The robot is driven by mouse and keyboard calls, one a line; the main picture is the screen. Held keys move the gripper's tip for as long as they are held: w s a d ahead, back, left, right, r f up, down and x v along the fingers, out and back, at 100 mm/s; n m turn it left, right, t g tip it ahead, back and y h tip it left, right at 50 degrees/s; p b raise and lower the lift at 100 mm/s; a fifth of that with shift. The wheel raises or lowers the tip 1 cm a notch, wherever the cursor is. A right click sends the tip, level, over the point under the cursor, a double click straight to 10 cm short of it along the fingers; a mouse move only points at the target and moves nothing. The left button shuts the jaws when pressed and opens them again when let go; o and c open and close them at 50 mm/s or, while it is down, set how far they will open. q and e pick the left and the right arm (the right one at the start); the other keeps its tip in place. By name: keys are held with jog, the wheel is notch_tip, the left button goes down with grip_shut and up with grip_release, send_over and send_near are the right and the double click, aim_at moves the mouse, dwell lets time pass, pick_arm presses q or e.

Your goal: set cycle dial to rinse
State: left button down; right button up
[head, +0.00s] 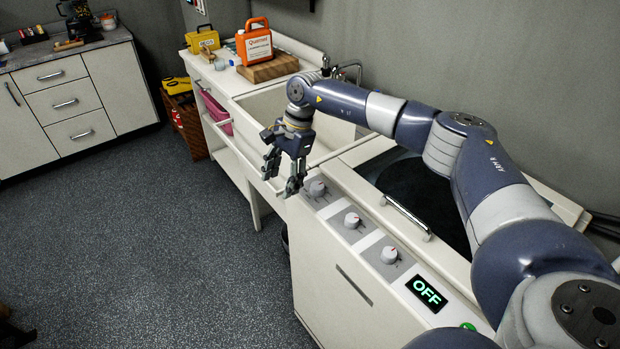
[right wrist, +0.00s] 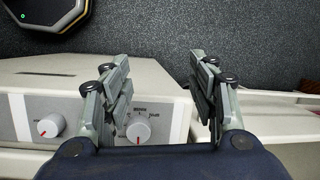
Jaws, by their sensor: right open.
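The white washer (head: 340,293) has a sloped panel with three white knobs: a far one (head: 317,188) near the sink, a middle one (head: 352,220) and a near one (head: 389,255). Their labels are too small to read, so I cannot tell which is the cycle dial. My right gripper (head: 281,177) is open and empty, just left of and above the far knob. In the right wrist view the gripper (right wrist: 160,68) has its fingers wide apart; the far knob (right wrist: 138,132) shows beside the left finger, with a red mark on it. The left gripper is out of view.
A green "OFF" display (head: 426,293) is at the panel's near end. The dark lid with a metal handle (head: 407,217) is beneath my right arm. The sink (head: 262,105), orange jug (head: 254,42) and wooden block (head: 268,69) are beyond. The floor at left is clear.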

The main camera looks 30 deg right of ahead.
aim_at(317, 186)
jog(key=s+d+r+n+h, duration=0.1)
jog(key=d+r+h, duration=0.3)
jog(key=d, duration=0.6)
jog(key=shift+g+y, duration=0.3)
jog(key=shift+y, duration=0.1)
notch_tip(317, 186, down, 9)
jog(key=p, duration=0.3)
jog(key=shift+a+r, duration=0.15)
jog(key=shift+f, duration=0.55)
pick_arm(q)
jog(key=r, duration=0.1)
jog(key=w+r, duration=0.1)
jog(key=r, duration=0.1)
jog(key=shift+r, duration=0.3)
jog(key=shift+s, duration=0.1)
pick_arm(e)
jog(key=c, duration=1.1)
